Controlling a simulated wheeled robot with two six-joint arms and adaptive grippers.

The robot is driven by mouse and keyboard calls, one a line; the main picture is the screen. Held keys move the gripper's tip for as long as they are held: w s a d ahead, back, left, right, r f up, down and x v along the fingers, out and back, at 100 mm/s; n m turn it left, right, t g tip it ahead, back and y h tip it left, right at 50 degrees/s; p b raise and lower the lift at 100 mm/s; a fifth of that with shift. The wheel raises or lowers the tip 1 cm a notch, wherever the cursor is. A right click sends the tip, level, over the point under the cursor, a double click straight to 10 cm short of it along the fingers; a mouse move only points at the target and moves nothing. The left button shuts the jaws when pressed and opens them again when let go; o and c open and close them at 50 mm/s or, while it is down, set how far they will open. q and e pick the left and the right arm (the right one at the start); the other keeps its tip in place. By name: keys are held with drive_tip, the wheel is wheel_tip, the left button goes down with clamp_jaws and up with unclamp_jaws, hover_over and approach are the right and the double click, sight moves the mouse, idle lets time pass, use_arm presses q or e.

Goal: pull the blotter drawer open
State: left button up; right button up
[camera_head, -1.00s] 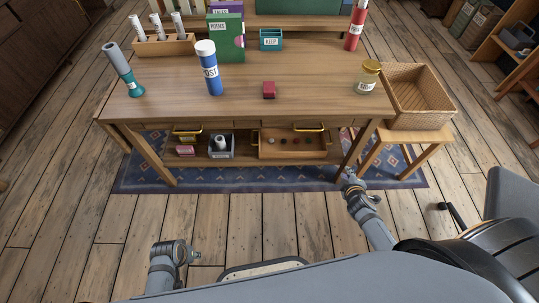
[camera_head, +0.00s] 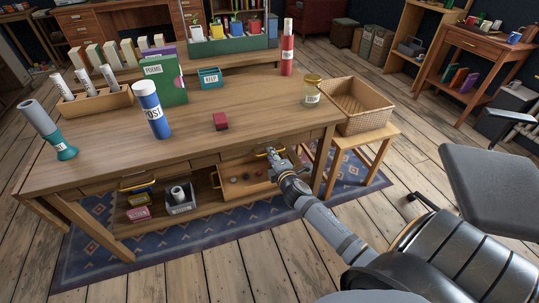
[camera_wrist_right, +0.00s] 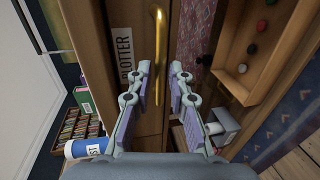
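The blotter drawer (camera_wrist_right: 142,48) is in the desk front. Its white label (camera_wrist_right: 126,52) reads "BLOTTER" in the right wrist view. Its brass handle (camera_wrist_right: 158,45) runs beside the label there, and shows in the head view (camera_head: 264,153) on the right part of the desk front. The drawer looks shut. My right gripper (camera_head: 271,153) is at this handle; in the wrist view its fingers (camera_wrist_right: 162,68) are spread apart on either side of the handle, with nothing clamped. I cannot tell whether they touch it. My left gripper is out of view.
Another brass handle (camera_head: 138,183) is to the left. A shelf tray (camera_head: 235,187) sits below.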

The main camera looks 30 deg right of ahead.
drive_tip(key=shift+x, duration=1)
clamp_jaws()
